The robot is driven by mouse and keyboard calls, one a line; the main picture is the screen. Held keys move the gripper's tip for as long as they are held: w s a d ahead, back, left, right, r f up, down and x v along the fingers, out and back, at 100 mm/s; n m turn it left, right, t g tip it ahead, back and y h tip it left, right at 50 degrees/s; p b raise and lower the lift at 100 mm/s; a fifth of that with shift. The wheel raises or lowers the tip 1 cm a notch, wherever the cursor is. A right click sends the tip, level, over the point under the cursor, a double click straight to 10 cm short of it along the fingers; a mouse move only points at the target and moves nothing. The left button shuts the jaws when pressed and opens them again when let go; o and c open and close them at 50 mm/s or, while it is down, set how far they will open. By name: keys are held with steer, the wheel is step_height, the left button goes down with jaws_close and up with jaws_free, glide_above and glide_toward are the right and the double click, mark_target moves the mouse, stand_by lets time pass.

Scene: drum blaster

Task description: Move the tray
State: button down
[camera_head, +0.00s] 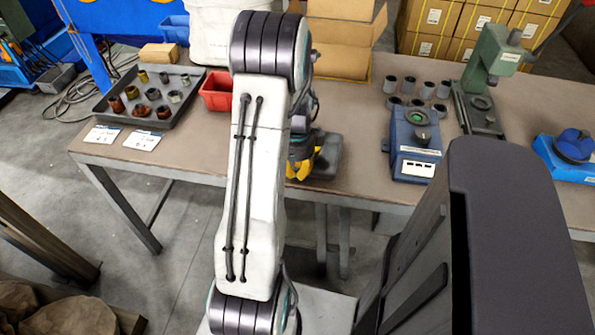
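The dark grey tray (187,94) lies on the left part of the workbench and holds several small cylindrical parts in brown, grey and green tones. My gripper (302,164) is mostly hidden behind my own white arm. Only dark parts and a bit of yellow show at its right edge, over the front of the bench. It is well to the right of the tray and apart from it. I cannot see its fingertips clearly, nor whether it holds anything.
A red bin (216,91) stands right of the tray, with white label cards (141,140) in front. A small grey item (327,157) is beside the gripper. A blue device (415,148), several grey cylinders (408,87) and a green press (490,60) stand right. Bare bench lies between.

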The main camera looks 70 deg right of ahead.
steer(key=shift+s, duration=0.1)
steer(key=c, duration=1.3)
jaws_free()
steer(key=shift+c, duration=0.2)
step_height(320, 180, up, 12)
stand_by(0.3)
